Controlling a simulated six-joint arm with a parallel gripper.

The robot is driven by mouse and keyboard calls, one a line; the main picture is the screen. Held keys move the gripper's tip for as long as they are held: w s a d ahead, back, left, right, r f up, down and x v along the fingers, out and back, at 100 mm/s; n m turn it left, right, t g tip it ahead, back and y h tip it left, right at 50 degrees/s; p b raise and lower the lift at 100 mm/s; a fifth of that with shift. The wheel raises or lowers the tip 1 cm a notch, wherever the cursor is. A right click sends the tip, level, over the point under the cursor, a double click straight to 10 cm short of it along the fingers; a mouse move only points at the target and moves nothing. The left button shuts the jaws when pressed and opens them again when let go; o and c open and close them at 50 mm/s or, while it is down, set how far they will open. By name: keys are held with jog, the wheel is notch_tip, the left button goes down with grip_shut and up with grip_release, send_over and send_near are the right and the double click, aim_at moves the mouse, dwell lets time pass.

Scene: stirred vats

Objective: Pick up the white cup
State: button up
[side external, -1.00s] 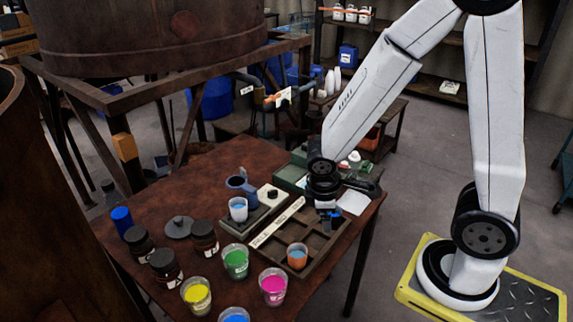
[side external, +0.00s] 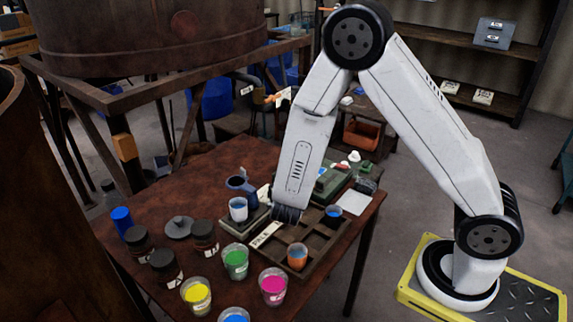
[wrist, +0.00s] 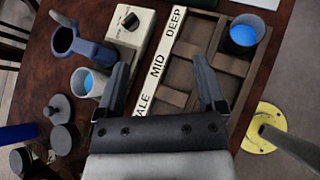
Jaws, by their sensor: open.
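In the wrist view the white cup (wrist: 80,84) is left of my gripper (wrist: 161,72). My gripper is open and empty, above the labelled strip and the tray's left part. Its left finger is nearest the cup, outside the jaws; I cannot tell the gap in height. In the side view my arm hides most of the gripper.
The compartment tray (side external: 322,262) holds a dark blue cup (side external: 333,212) and an orange cup (side external: 297,259). Green (side external: 236,264), yellow (side external: 197,297) and pink (side external: 273,288) cups stand in front. A blue jug (wrist: 68,40) is close behind the white cup. Dark jars stand left.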

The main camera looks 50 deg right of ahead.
aim_at(242, 210)
jog(key=w+a+f+n+t+y, duration=0.1)
jog(key=w+a+n+t, duration=0.1)
jog(key=n, duration=0.1)
jog(key=w+a+f+n+t+y, duration=0.1)
jog(key=w+a+n+t, duration=0.1)
jog(key=a+n, duration=0.1)
jog(key=w+a+f+n+t+y, duration=0.1)
jog(key=w+a+n+t+y, duration=0.1)
jog(key=a+n, duration=0.1)
jog(key=shift+w+a+f, duration=0.15)
jog(key=shift+w+f, duration=0.2)
jog(key=shift+f, duration=0.05)
jog(key=shift+x, duration=1.35)
jog(key=shift+w, duration=0.1)
jog(key=shift+x, duration=2.5)
jog(key=shift+a+f, duration=0.1)
jog(key=c, duration=1.2)
